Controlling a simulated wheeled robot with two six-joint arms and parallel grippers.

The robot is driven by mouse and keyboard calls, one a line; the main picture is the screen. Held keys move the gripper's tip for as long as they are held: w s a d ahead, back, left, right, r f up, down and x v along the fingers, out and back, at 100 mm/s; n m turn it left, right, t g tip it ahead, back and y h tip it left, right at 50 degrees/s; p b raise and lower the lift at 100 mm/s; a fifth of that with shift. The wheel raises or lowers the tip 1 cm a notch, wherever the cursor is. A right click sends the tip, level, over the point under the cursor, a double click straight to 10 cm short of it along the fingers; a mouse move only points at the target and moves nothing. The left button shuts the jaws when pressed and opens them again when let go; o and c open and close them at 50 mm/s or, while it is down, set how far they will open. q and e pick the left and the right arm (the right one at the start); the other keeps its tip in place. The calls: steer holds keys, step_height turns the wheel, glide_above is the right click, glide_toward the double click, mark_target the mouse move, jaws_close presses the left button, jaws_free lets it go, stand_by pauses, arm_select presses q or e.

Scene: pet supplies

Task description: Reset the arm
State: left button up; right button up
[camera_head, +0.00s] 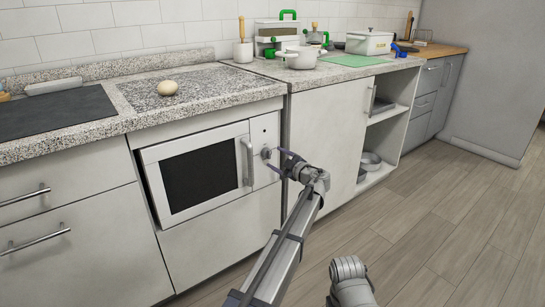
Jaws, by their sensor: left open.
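My left arm (273,262) reaches up from the bottom middle. Its gripper (282,162) is open and seems empty, in front of the right edge of the built-in microwave (200,170). The fingers look close to the control knob (266,153), beside the door handle (248,162); I cannot tell whether they touch anything. The microwave door looks shut. A grey link of my other arm (350,281) shows at the bottom, and my right gripper is out of view.
A speckled counter (215,92) runs above the microwave, with a pale round object (168,88) on it. Open shelves (385,135) face clear wooden floor (430,225).

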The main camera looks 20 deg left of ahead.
arm_select(q)
steer(key=v, duration=0.3)
steer(key=shift+s+d, duration=0.25)
